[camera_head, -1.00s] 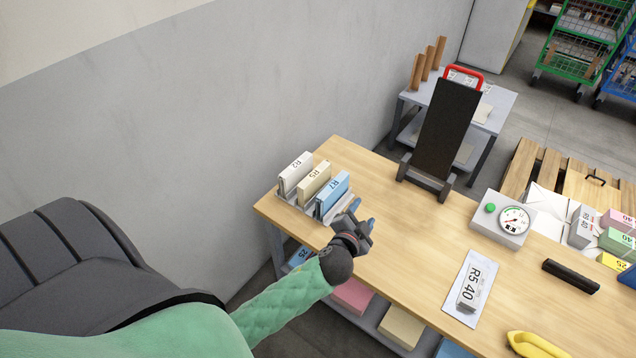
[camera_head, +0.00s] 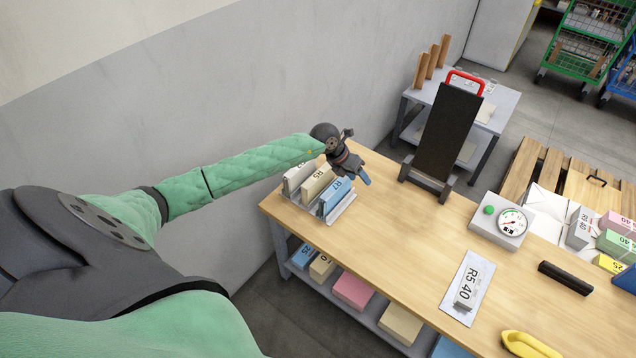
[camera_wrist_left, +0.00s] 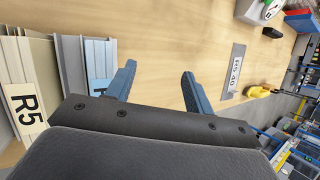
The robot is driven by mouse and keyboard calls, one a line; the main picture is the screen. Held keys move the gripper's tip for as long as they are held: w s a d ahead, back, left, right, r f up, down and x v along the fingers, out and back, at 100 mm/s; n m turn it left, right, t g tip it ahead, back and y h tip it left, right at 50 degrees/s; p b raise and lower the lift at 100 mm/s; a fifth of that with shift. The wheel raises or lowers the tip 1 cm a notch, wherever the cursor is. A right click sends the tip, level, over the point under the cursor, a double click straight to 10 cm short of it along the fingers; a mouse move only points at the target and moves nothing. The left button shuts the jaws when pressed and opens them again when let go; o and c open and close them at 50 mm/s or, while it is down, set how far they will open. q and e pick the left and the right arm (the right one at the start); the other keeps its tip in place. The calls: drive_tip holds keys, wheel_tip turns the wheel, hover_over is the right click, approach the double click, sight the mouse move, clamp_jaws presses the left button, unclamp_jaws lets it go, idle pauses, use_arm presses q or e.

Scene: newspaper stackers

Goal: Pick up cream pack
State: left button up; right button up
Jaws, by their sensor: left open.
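The cream pack (camera_head: 317,182), labelled R5, stands in the middle of a rack (camera_head: 345,208) at the table's left end. In the left wrist view the cream pack (camera_wrist_left: 24,95) is at the left edge, beside the fingers. My left gripper (camera_head: 366,177) is above and just behind the rack, near the blue pack (camera_head: 337,194). In the left wrist view its blue fingers (camera_wrist_left: 158,88) are apart, with bare table between them. The arm and gripper cover part of the white pack (camera_head: 296,178). My right gripper is not in view.
On the wooden table (camera_head: 400,240) are a black upright stand (camera_head: 447,130), a dial scale (camera_head: 503,221), a label card marked R5 40 (camera_head: 466,288), a black bar (camera_head: 568,278) and a yellow object (camera_head: 530,345). The lower shelf holds several packs. The table's middle is clear.

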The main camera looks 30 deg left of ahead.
sight(318, 174)
use_arm(q)
drive_tip(key=s+a+g+y, duration=0.1)
drive_tip(key=a+y, duration=0.1)
drive_tip(key=a, duration=0.2)
drive_tip(key=s+a+g+y, duration=0.1)
drive_tip(key=a+y, duration=0.1)
drive_tip(key=a, duration=0.3)
drive_tip(key=a+g+y, duration=0.1)
drive_tip(key=a, duration=0.3)
drive_tip(key=shift+s+a+n+g+y, duration=0.3)
drive_tip(key=shift+s+g+y, duration=0.1)
drive_tip(key=shift+s+f+p, duration=0.1)
drive_tip(key=shift+f+p, duration=0.35)
drive_tip(key=shift+f, duration=0.85)
drive_tip(key=f+p, duration=0.3)
drive_tip(key=f, duration=0.1)
drive_tip(key=shift+w+d, duration=0.1)
drive_tip(key=shift+w, duration=0.25)
drive_tip(key=shift+f, duration=0.6)
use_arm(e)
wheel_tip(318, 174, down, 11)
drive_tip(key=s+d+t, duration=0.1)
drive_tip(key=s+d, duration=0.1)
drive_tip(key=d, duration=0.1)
use_arm(q)
drive_tip(key=c, duration=1)
clamp_jaws()
